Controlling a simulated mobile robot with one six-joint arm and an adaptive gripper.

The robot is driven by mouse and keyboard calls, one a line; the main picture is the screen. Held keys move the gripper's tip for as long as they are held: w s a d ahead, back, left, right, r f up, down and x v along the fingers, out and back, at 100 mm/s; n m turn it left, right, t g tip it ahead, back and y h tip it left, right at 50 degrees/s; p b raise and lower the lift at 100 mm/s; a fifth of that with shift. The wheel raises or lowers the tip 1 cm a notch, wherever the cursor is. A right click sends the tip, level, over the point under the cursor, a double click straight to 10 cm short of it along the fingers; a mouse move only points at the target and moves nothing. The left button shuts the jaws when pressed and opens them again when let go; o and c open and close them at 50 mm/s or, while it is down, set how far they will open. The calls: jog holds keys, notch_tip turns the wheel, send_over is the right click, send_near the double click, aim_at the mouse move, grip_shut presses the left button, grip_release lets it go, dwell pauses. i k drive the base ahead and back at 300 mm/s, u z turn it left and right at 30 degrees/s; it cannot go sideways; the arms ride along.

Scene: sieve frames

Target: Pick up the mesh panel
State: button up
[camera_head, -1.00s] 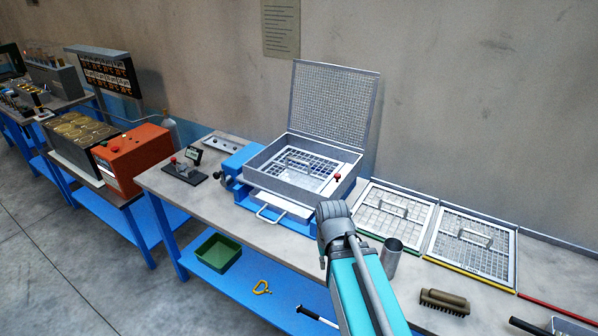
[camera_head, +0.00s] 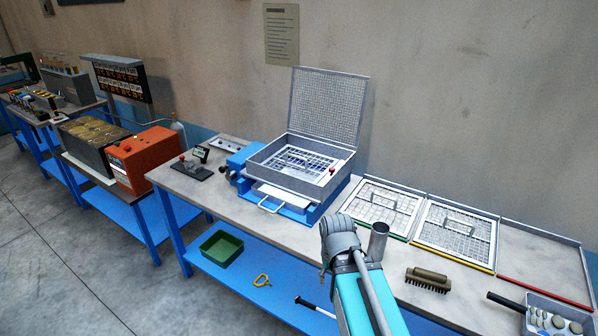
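Several framed mesh panels with a handle are in view. One mesh panel (camera_head: 303,164) lies inside the open metal sieve box (camera_head: 265,177), whose mesh lid (camera_head: 328,105) stands raised behind it. A second mesh panel (camera_head: 381,207) lies flat in a bay with a green front edge to the right. A third mesh panel (camera_head: 456,232) lies in the bay with a yellow front edge. My arm rises from the bottom, its grey joint in front of the bench, left of a metal cup (camera_head: 378,241). My gripper's fingers do not show, and no panel is seen held.
The bay with a red front edge (camera_head: 545,283) is empty. A brush (camera_head: 428,280) and a grey bin of round pieces (camera_head: 558,310) are on the bench's right part. A red machine (camera_head: 143,160) stands at left; a green tray (camera_head: 221,248) is on the lower shelf.

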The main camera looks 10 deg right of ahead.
aim_at(305, 169)
jog(key=u, duration=1.5)
jog(key=i, duration=2.6)
jog(key=z, duration=0.05)
